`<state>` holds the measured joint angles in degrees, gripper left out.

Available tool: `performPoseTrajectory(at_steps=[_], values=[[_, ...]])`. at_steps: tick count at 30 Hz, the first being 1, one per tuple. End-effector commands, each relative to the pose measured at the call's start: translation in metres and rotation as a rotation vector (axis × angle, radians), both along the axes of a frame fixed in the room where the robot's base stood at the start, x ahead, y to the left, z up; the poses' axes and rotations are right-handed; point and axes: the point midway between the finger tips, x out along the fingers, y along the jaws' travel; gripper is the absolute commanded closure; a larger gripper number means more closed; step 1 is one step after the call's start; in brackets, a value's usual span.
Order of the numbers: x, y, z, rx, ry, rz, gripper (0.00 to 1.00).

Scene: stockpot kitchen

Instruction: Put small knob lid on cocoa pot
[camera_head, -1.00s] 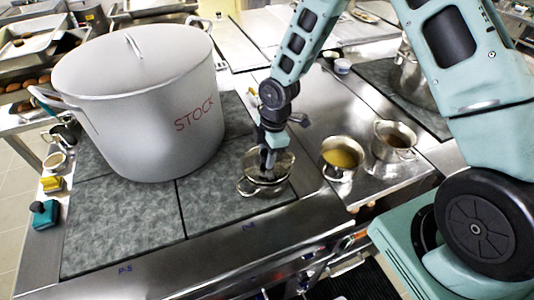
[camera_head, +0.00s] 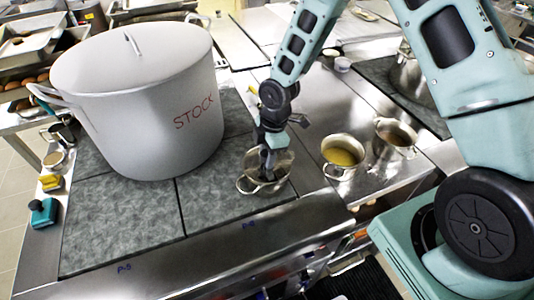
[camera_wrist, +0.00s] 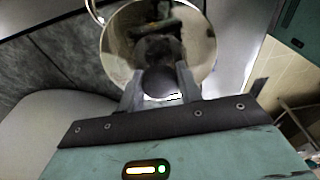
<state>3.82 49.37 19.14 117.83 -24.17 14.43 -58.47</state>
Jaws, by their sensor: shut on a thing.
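My gripper (camera_head: 266,172) points down over the front right burner plate, its fingers shut on the dark knob (camera_wrist: 160,82) of a small shiny round lid (camera_wrist: 115,45). To the right stand an open pot with yellow liquid (camera_head: 341,157) and an open pot with brown contents (camera_head: 396,139). No label shows which is the cocoa pot.
A large lidded stockpot (camera_head: 150,110) marked STOCK stands close to the left of my gripper. A teal-handled item (camera_head: 43,212) and a yellow one (camera_head: 53,184) lie at the left edge. The front left plate (camera_head: 120,220) is clear.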

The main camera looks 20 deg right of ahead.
Motion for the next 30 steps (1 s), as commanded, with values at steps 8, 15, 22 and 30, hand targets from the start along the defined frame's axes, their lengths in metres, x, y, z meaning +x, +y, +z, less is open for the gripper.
performPoseTrajectory(at_steps=[8,15,22,30], values=[[0.0,0.0,0.0,0.0,0.0,0.0,0.62],[0.0,0.0,0.0,0.0,0.0,0.0,0.39],[0.0,-0.001,0.005,0.0,0.0,-0.001,0.39],[0.002,-0.009,0.053,0.001,-0.006,-0.004,0.39]])
